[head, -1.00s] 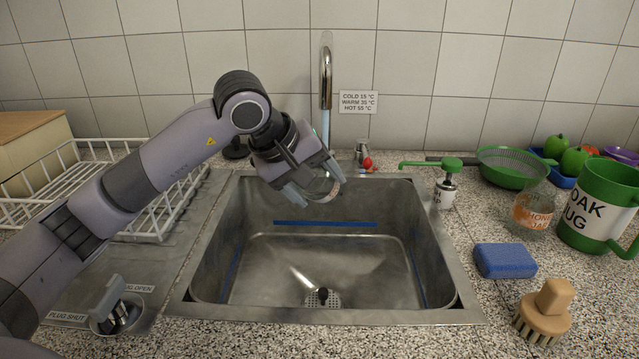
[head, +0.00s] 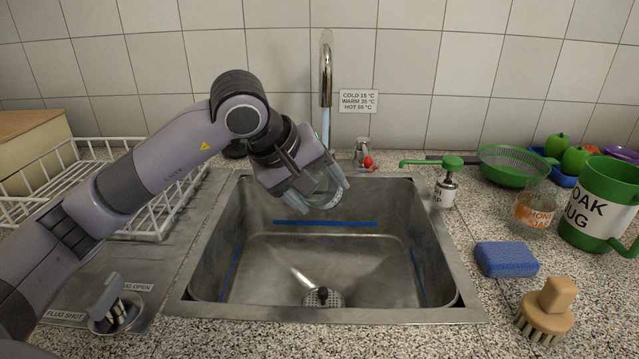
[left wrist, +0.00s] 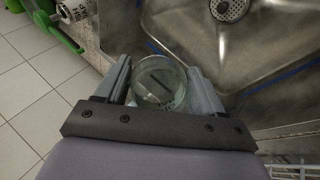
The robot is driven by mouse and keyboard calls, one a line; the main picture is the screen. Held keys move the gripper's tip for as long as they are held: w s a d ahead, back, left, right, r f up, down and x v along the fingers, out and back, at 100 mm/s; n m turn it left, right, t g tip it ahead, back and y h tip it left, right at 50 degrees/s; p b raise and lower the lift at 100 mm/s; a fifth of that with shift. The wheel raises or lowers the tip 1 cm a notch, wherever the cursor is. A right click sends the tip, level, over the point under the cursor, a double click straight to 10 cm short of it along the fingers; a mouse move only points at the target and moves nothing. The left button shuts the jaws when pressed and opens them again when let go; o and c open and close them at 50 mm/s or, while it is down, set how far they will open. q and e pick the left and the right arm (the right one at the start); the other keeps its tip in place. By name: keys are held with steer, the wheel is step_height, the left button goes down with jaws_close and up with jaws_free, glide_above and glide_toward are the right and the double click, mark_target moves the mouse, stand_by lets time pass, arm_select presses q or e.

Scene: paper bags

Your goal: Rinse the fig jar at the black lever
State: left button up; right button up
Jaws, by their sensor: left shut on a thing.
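My left gripper (head: 322,190) is shut on a clear glass jar (head: 327,196) and holds it tilted over the back of the sink, below the spout. The jar's label is too small to read in the head view; the jar also shows between the fingers in the left wrist view (left wrist: 158,82). The chrome spout (head: 326,75) has a pale stream of water (head: 326,127) falling from it towards the jar. A dark knob or lever (head: 235,149) shows behind my left arm, partly hidden. My right gripper is out of view.
The metal sink (head: 455,290) is open below the jar. A red-knobbed tap (head: 367,161) stands behind it. A soap pump (head: 446,186), honey jar (head: 535,210), blue sponge (head: 505,260), brush (head: 546,308) and green mug (head: 600,190) stand right. A white rack (head: 158,222) is left.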

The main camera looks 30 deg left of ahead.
arm_select(q)
steer(key=shift+s+d+b, duration=0.2)
steer(key=shift+s+b, duration=0.6)
steer(key=shift+s, duration=2.15)
steer(key=s+r+p, duration=0.1)
steer(key=s+r, duration=0.3)
steer(key=s, duration=0.1)
steer(key=shift+d+p, duration=0.2)
steer(key=shift+p, duration=0.2)
